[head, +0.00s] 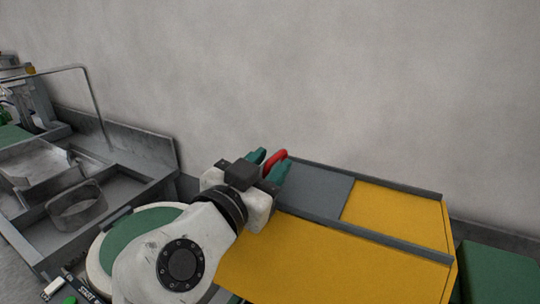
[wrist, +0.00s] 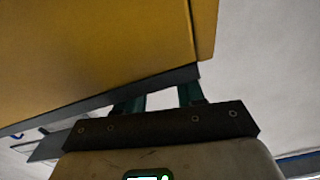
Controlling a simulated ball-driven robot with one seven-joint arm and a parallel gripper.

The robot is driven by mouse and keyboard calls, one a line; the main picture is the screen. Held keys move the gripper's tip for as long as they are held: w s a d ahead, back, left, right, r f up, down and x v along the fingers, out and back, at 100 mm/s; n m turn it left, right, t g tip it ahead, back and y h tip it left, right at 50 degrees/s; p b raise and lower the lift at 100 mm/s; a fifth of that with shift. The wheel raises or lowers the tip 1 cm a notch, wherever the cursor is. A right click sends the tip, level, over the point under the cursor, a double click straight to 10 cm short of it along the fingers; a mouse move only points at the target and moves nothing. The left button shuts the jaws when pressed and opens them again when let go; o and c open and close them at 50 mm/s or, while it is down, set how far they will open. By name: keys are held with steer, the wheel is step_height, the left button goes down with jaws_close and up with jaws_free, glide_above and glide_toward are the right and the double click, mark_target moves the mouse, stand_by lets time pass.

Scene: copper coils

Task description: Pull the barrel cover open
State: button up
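The yellow barrel (head: 320,262) is a box-like body with grey rails along its top. A flat grey cover (head: 318,190) lies between the rails over the left part, and a yellow surface shows to its right. A red curved handle (head: 279,156) stands at the cover's left end. My gripper (head: 272,161) is at this handle, its two teal fingers apart, with the red handle showing between and just beyond them. Contact cannot be told. In the wrist view, my gripper (wrist: 163,97) shows a clear gap between its fingers, beside the yellow body (wrist: 90,50); the handle does not show there.
A grey metal sink-like bench (head: 150,190) with a bent pipe stands at the left. A dark green block (head: 495,272) is at the lower right. A plain grey wall (head: 300,70) rises behind the barrel. The space above the barrel is free.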

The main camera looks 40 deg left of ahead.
steer(key=shift+w+a, duration=0.15)
steer(key=shift+w, duration=0.3)
jaws_close()
steer(key=shift+s, duration=0.1)
stand_by(0.3)
